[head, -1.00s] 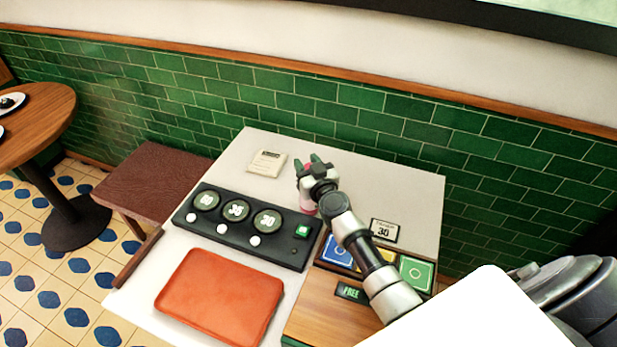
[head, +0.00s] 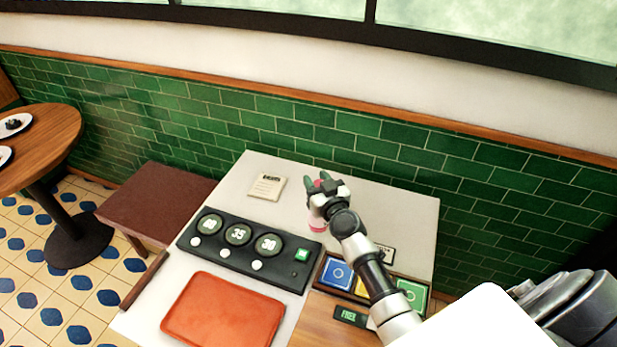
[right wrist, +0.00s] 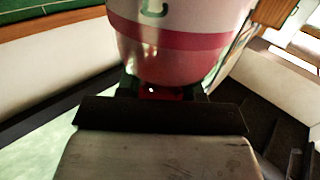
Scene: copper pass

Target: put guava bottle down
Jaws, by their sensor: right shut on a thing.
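My right gripper (head: 318,182) is shut on the pink guava bottle (head: 318,225), over the back part of the pale table. Most of the bottle is hidden behind the gripper in the head view. In the right wrist view the bottle (right wrist: 180,45) fills the top middle, with a white label, a green letter and a pink-red band, close against the gripper. I cannot tell whether its base touches the table. My left gripper is not in view.
A black console (head: 245,252) with three round dials lies left of the bottle. An orange tray (head: 222,310) is in front. A holder with coloured cards (head: 338,272) is under my right arm. A small note card (head: 267,187) lies at the back left. Bare table (head: 405,215) shows right of the gripper.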

